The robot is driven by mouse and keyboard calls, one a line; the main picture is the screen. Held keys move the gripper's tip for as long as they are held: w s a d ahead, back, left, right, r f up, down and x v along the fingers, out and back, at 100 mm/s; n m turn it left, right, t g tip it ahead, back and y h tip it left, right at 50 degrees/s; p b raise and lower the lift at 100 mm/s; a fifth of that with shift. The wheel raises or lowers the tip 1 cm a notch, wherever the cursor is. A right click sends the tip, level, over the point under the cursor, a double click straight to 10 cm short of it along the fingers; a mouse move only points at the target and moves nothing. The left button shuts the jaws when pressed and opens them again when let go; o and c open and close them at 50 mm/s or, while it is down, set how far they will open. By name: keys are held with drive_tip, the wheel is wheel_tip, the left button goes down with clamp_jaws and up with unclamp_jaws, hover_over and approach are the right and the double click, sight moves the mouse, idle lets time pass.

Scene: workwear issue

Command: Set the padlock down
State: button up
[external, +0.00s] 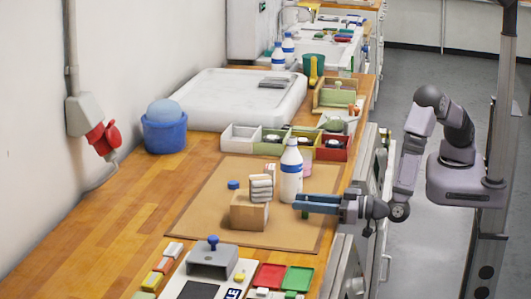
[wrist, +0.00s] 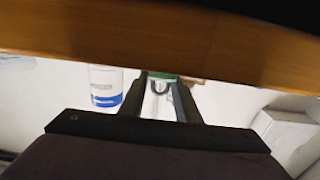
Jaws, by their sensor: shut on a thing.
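My gripper (external: 299,202) reaches in from the right, low over the brown board (external: 205,210). It is shut on a small green padlock (external: 304,214), mostly hidden by the fingers. In the wrist view the green padlock (wrist: 163,76) shows between the fingertips (wrist: 161,90), with a dark U-shaped shackle pointing toward the camera. I cannot tell whether the padlock touches the board.
A white bottle (external: 291,174) stands just behind the fingertips. A cardboard box (external: 248,213) with a striped bundle (external: 261,188) on it stands to the left. Compartment bins (external: 240,139) are behind. The board's front right is clear.

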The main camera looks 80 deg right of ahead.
drive_tip(key=shift+f, duration=0.15)
drive_tip(key=shift+f, duration=0.1)
drive_tip(key=o, duration=1.1)
drive_tip(key=s+b, duration=0.3)
drive_tip(key=s, duration=0.3)
drive_tip(key=shift+s+f, duration=0.15)
drive_tip(key=shift+o, duration=0.6)
drive_tip(key=shift+s+d, duration=0.15)
drive_tip(key=shift+s, duration=0.4)
